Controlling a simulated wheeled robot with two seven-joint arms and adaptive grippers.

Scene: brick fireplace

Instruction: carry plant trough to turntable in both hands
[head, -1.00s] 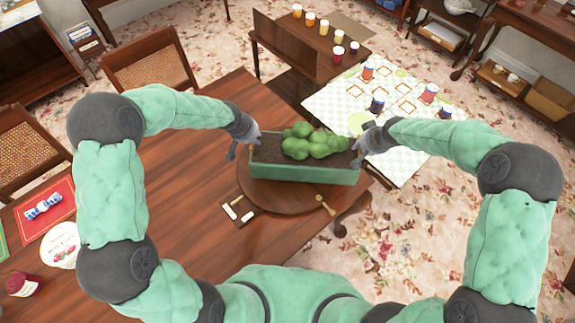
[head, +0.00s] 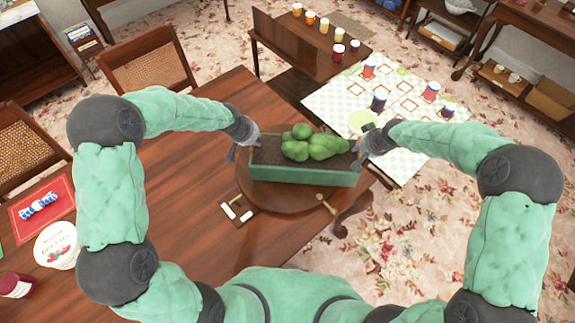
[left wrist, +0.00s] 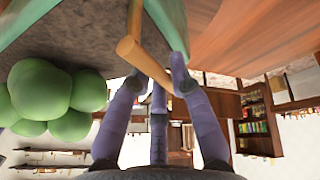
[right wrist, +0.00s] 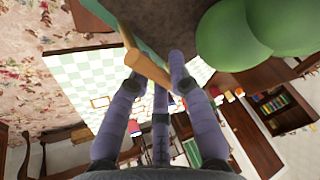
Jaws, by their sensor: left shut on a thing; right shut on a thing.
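The plant trough (head: 300,174) is a long green box with dark soil and round green plants. It is over the round wooden turntable (head: 275,200), covering its far part; its right end reaches past the disc's edge. I cannot tell whether it touches the disc. My left gripper (head: 247,145) is shut on the trough's left end; the left wrist view shows its fingers around a wooden bar handle (left wrist: 147,63). My right gripper (head: 361,150) is shut on the right end, around a similar bar handle (right wrist: 147,68).
The turntable stands on a wooden table (head: 195,165). A small dark tray (head: 237,213) and a wooden knobbed piece (head: 325,204) are near its front edge. A red mat (head: 42,205) and a biscuit tin (head: 56,244) lie left. A checkered cloth (head: 340,103) with jars is beyond.

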